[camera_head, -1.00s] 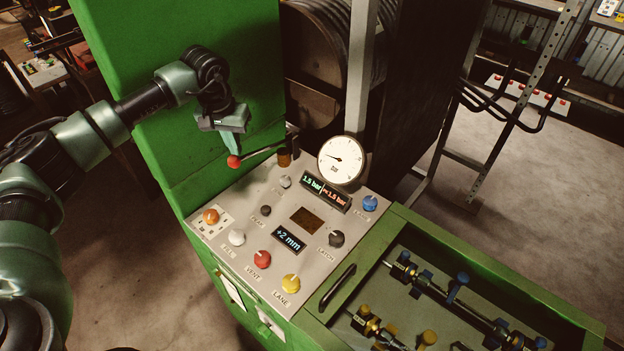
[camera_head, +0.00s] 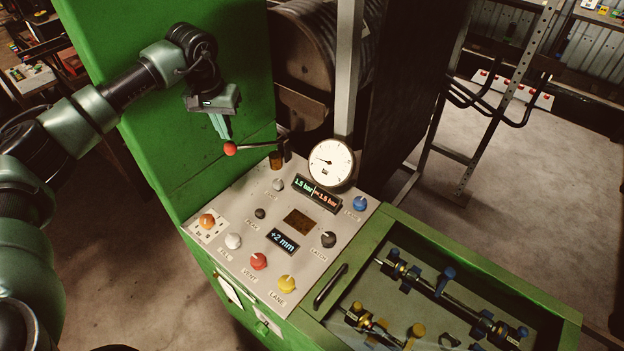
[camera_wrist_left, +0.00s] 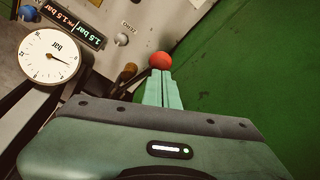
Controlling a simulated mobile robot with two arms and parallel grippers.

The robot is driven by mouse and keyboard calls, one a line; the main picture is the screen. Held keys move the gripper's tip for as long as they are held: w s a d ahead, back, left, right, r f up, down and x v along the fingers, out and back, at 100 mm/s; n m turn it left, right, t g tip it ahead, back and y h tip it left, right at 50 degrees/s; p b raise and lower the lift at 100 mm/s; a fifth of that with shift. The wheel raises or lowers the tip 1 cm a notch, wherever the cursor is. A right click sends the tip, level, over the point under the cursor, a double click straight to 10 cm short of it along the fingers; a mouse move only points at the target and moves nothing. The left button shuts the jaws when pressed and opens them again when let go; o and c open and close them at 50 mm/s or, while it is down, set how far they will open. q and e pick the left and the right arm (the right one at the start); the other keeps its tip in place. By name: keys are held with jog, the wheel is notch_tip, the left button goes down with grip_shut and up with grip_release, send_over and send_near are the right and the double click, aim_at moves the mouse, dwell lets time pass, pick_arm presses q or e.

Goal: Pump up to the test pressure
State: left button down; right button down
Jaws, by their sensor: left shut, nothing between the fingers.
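The pump lever with its red ball knob (camera_head: 230,149) sticks out to the left from the back edge of the control panel (camera_head: 225,258). My left gripper (camera_head: 225,136) is shut and empty, its fingertips just above the knob. In the left wrist view the fingertips (camera_wrist_left: 164,76) are closed together and appear at or very near the red knob (camera_wrist_left: 161,61); contact is hard to tell. The round white gauge (camera_head: 330,162) has its needle towards the left, low on the scale. The display (camera_head: 316,193) reads 1.5 bar in green and 1.5 bar in red. My right gripper is out of view.
A small display (camera_head: 283,241) reads +2 mm. Knobs stand around it: red vent (camera_head: 258,261), yellow lane (camera_head: 286,284), white (camera_head: 233,241) and blue (camera_head: 360,203). The tall green cabinet wall (camera_head: 150,60) is close behind my left arm. A tray with hose fittings (camera_head: 440,285) lies right.

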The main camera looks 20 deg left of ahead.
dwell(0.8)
pick_arm(q)
notch_tip(320, 180, down, 10)
jog(key=s+b, duration=0.2)
jog(key=b, duration=0.6)
jog(key=r+p, duration=0.2)
jog(key=r, duration=0.1)
jog(key=w+r+p, duration=0.1)
jog(key=r+p, duration=0.1)
jog(key=r, duration=0.1)
jog(key=w+r+p, duration=0.1)
jog(key=r+p, duration=0.2)
jog(key=r, duration=0.1)
jog(key=shift+r, duration=0.1)
dwell(1.0)
